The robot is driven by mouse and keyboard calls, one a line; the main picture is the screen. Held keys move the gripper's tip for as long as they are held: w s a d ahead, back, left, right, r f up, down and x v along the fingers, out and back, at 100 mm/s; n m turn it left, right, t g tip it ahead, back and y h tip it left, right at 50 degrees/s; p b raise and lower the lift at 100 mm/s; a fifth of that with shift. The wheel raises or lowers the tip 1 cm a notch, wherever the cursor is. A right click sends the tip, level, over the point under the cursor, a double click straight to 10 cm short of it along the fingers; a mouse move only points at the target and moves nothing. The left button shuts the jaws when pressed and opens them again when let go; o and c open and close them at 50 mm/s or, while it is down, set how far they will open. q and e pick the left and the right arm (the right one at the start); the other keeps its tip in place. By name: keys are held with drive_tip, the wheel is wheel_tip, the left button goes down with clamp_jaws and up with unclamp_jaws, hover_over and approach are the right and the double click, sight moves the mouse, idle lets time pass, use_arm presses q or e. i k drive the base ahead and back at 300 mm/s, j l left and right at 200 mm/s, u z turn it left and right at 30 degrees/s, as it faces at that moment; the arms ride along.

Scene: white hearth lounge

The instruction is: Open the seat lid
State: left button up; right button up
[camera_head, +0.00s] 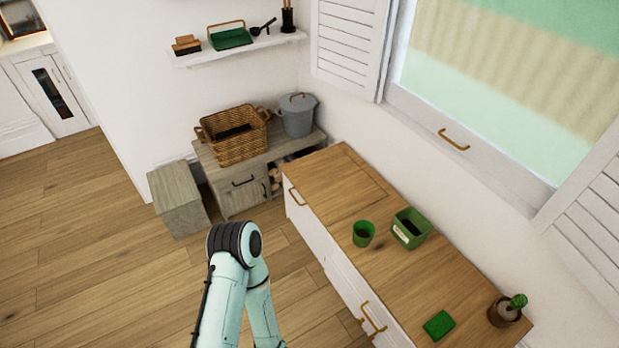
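The seat lid (345,187) is a rectangular wooden panel at the far end of the bench top, outlined by a thin seam. It lies flat and shut, level with the wood around it. A brass handle (296,197) sits at the front edge by the lid. The wooden bench (398,283) with a white front runs under the window. One pale teal arm of mine rises at the bottom, left of the bench. Neither gripper shows in this view.
A green block (438,325) and potted cactus (507,309) are nearer me. A low cabinet (229,184) carries a basket (236,137) and grey pot (297,116). Floor left is clear.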

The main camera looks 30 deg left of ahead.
sight(331, 184)
drive_tip(key=i+j+u, duration=0.15)
drive_tip(key=u, duration=0.3)
drive_tip(key=i+j+u, duration=0.15)
drive_tip(key=u, duration=0.3)
drive_tip(key=i+u, duration=0.15)
drive_tip(key=u, duration=0.3)
drive_tip(key=i+u, duration=0.15)
drive_tip(key=i, duration=0.4)
drive_tip(key=i+l+u, duration=0.2)
drive_tip(key=i, duration=0.4)
drive_tip(key=j, duration=0.1)
